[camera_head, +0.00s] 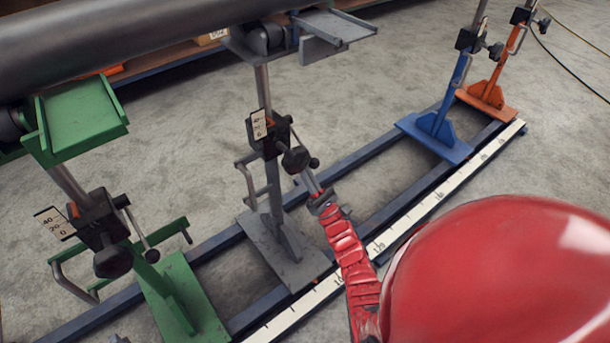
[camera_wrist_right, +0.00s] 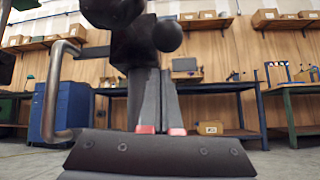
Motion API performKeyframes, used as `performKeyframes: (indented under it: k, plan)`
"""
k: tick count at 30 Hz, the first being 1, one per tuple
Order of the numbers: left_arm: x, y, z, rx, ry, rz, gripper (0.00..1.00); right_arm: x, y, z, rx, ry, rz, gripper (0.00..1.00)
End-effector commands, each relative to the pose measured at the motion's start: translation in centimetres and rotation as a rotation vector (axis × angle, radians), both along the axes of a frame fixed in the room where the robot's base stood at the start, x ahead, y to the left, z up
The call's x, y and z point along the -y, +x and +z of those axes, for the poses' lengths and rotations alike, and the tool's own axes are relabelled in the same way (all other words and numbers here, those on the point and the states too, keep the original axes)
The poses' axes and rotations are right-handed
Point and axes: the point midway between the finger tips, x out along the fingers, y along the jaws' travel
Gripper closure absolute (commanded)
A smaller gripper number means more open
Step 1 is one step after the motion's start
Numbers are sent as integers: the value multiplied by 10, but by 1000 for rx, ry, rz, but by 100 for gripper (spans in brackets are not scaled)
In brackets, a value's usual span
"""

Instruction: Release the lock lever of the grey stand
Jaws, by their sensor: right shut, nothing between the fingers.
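The grey stand (camera_head: 283,250) stands on the rail, with a grey post and a black clamp block (camera_head: 268,135) carrying a white scale plate. A large dark knob (camera_head: 295,160) and a thin lever with a small ball end (camera_head: 314,162) stick out of the block's right side. My right gripper (camera_head: 308,180) is shut and empty, its fingertips just below the knob and ball. In the right wrist view, the closed fingers (camera_wrist_right: 154,95) point up at a round dark ball (camera_wrist_right: 167,35) and the dark block. Whether they touch cannot be told. My left gripper is out of view.
A green stand (camera_head: 180,290) is at left; a blue stand (camera_head: 435,135) and an orange stand (camera_head: 488,95) are at right. A big grey pipe (camera_head: 120,40) lies above. A grey side handle (camera_head: 247,185) juts from the grey stand. A white ruler (camera_head: 440,190) runs along the rail.

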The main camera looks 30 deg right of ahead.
Motion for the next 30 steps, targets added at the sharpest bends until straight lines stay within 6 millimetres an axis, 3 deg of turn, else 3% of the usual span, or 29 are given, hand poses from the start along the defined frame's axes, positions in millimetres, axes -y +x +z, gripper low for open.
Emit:
performKeyframes:
  k: [9, 30]
  plan:
    - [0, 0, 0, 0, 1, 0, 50, 5, -19, 9, -2, 1, 0, 100]
    - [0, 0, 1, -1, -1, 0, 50, 5, -24, 13, -40, -2, 1, 100]
